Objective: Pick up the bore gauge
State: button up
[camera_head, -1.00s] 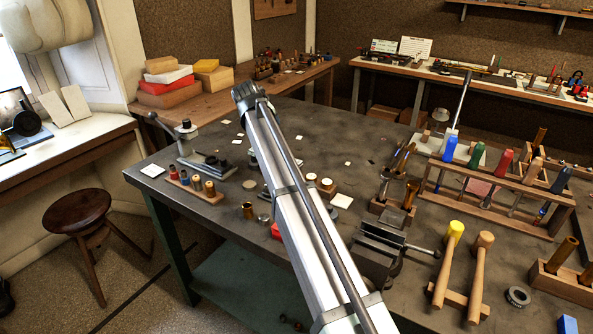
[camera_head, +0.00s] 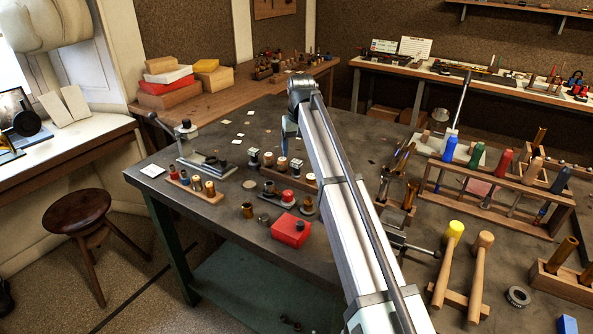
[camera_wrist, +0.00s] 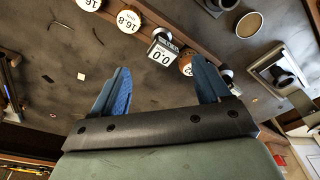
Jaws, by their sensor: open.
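In the head view a small pale-topped block (camera_head: 268,158) by the rack may be the same gauge; I cannot be sure. My gripper (camera_wrist: 160,78) is open and empty, with two blue fingers spread apart. In the head view my gripper (camera_head: 289,138) hangs over the bench near the rack, partly hidden by my arm.
Round wooden caps with printed numbers, one marked 16.8 (camera_wrist: 128,20), stand close beside the gauge. A red box (camera_head: 291,230) and small brass parts lie nearer the bench front. A handle rack (camera_head: 500,180) stands to the right. The bench beyond has bare patches.

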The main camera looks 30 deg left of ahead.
aim_at(297, 162)
jog(key=shift+w+a+f, duration=0.1)
jog(key=shift+a+f, duration=0.1)
jog(key=shift+f, duration=1.8)
jog(key=shift+w+a+f, duration=0.1)
jog(key=shift+a+f, duration=0.1)
jog(key=shift+f, duration=1.8)
jog(key=c, duration=1.2)
notch_tip(297, 162, up, 9)
jog(key=shift+r, duration=0.1)
jog(key=s+a+r, duration=0.1)
jog(key=s+a, duration=0.2)
jog(key=s, duration=0.7)
jog(key=shift+a+r, duration=0.25)
jog(key=shift+a, duration=0.15)
